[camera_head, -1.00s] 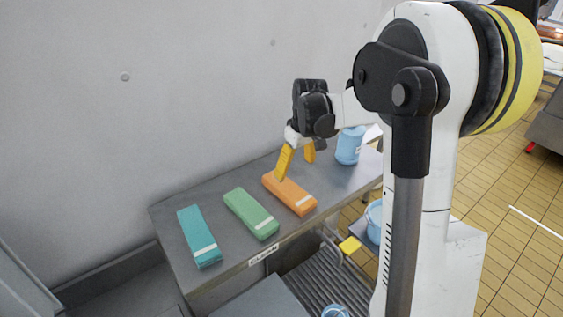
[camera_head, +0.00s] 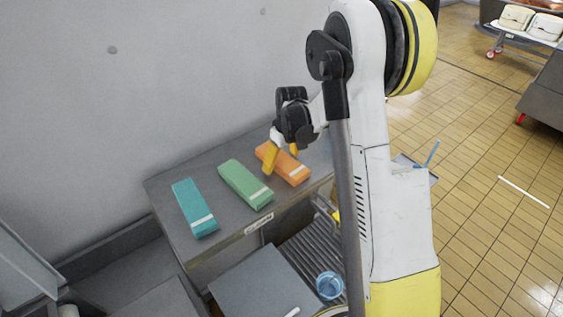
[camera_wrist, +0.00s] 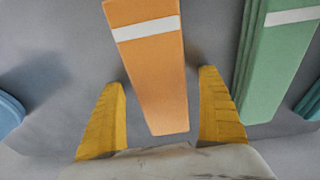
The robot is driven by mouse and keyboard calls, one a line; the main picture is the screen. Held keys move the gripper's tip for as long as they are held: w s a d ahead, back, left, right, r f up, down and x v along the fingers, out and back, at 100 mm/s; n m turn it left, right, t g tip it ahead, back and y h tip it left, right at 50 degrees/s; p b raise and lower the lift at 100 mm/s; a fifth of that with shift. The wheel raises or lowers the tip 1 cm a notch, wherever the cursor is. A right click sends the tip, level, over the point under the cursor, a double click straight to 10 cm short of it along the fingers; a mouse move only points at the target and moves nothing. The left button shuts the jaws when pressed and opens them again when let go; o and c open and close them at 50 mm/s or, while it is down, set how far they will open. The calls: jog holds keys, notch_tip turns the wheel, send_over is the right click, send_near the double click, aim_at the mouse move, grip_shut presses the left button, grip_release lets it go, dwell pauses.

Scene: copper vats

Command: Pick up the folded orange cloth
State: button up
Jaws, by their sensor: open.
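The folded orange cloth (camera_head: 284,164) lies on the grey table, a long flat block with a white band across it. In the wrist view the orange cloth (camera_wrist: 153,75) lies between the two yellow fingers, its near end reaching in between them, with a gap on each side. My gripper (camera_head: 281,160) is open with yellow fingers over the far-left end of the cloth. In the wrist view my gripper (camera_wrist: 160,100) holds nothing. I cannot tell how high the fingertips are above the table.
A green folded cloth (camera_head: 246,184) lies beside the orange one, and a teal folded cloth (camera_head: 194,207) lies farther left. The wall stands close behind the grey table (camera_head: 160,190). A blue object (camera_wrist: 10,108) shows at the left of the wrist view.

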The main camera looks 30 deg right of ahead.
jog(key=shift+c, duration=0.3)
jog(key=c, duration=1.4)
jog(key=shift+r, duration=0.1)
